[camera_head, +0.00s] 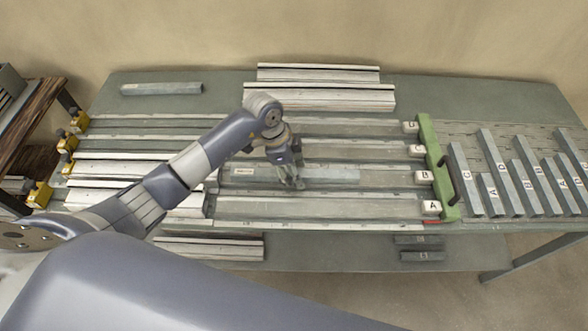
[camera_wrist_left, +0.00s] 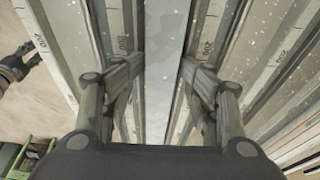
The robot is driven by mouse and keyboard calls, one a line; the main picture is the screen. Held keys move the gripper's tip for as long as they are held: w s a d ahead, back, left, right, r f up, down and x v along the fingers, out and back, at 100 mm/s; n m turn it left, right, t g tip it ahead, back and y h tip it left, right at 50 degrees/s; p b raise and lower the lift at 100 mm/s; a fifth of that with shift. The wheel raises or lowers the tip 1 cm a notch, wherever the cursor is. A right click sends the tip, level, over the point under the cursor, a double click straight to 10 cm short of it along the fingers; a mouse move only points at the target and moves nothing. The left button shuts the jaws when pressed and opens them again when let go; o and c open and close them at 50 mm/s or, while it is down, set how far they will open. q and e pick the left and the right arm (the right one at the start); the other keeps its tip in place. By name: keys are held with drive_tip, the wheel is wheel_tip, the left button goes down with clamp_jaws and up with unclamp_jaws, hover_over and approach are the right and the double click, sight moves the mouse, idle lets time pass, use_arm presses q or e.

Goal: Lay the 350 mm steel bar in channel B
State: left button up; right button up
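The grey steel bar (camera_head: 335,173) lies lengthwise along channel B (camera_head: 395,180). A small pale label is at its left end. Whether it rests on the channel floor or sits slightly above is hard to tell. My left gripper (camera_head: 291,182) reaches down over the bar's middle. In the left wrist view, the bar (camera_wrist_left: 164,50) runs between the fingers of my left gripper (camera_wrist_left: 162,68), and both fingertips appear to be against its sides. My right gripper (camera_wrist_left: 22,64) shows at the left edge of that view, off the bar, its fingertips apart.
A green end stop (camera_head: 437,165) closes the labelled channels on the right. Another bar (camera_head: 161,89) lies at the back left. Pale profiles (camera_head: 318,97) lie behind the channels. Yellow clamps (camera_head: 67,144) line the left edge.

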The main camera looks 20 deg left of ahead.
use_arm(q)
drive_tip(key=shift+s+a+f, duration=0.1)
drive_tip(key=shift+s+f, duration=0.15)
drive_tip(key=shift+w+r, duration=0.1)
drive_tip(key=shift+r, duration=0.45)
drive_tip(key=w+b+v, duration=0.1)
drive_tip(key=v, duration=1.1)
drive_tip(key=shift+s+r, duration=0.25)
drive_tip(key=shift+s, duration=0.2)
